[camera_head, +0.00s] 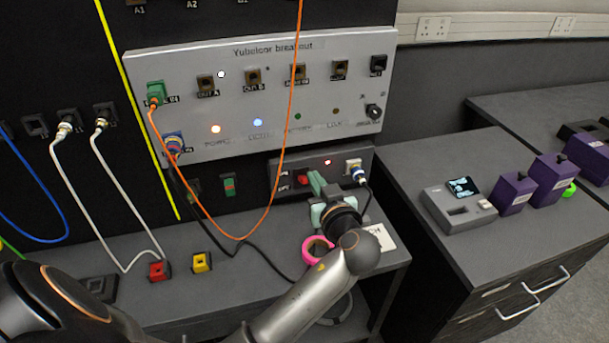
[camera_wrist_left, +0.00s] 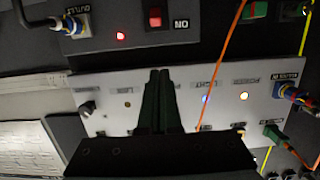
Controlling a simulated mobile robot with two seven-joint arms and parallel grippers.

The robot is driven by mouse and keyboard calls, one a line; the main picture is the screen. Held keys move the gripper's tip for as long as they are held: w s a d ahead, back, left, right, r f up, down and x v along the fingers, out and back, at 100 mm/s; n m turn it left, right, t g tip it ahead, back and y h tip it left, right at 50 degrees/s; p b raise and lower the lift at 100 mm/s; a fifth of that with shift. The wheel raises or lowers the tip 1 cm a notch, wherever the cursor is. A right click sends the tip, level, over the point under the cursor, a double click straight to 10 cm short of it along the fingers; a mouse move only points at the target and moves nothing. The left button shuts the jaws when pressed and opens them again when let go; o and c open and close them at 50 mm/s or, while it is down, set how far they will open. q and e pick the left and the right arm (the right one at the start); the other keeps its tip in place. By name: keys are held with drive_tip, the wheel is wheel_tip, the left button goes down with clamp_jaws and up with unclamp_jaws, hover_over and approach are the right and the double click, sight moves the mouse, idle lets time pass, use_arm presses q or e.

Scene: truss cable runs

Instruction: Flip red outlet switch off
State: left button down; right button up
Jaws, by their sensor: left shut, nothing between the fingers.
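The red outlet switch (camera_head: 302,179) is on the low grey outlet box (camera_head: 361,154) below the breakout panel. A red light beside it glows. My left gripper (camera_head: 315,182) is shut and empty, its green fingers in front of the box, just right of the switch, partly hiding the box. In the left wrist view, which is upside down, the red switch (camera_wrist_left: 155,17) shows beside the word ON, beyond the shut fingertips (camera_wrist_left: 160,72). The fingers look apart from the switch. I cannot tell which way the switch is tipped. My right gripper is not in view.
A blue-collared plug (camera_head: 359,175) sits in the box's right socket, its black cable hanging. An orange cable (camera_head: 288,130) loops down left of the box. A pink tape ring (camera_head: 310,248) lies on the bench near my left wrist. The breakout panel (camera_head: 225,137) is above.

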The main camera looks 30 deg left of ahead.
use_arm(q)
drive_tip(key=p, duration=0.2)
hover_over(303, 177)
drive_tip(key=shift+s+d+f, duration=0.1)
drive_tip(key=shift+s+f, duration=0.05)
drive_tip(key=shift+f, duration=0.55)
drive_tip(key=f, duration=0.2)
drive_tip(key=s+d+f, duration=0.1)
drive_tip(key=f, duration=0.1)
drive_tip(key=shift+p, duration=0.3)
drive_tip(key=shift+d+f, duration=0.1)
drive_tip(key=shift+f, duration=0.05)
drive_tip(key=shift+w, duration=0.1)
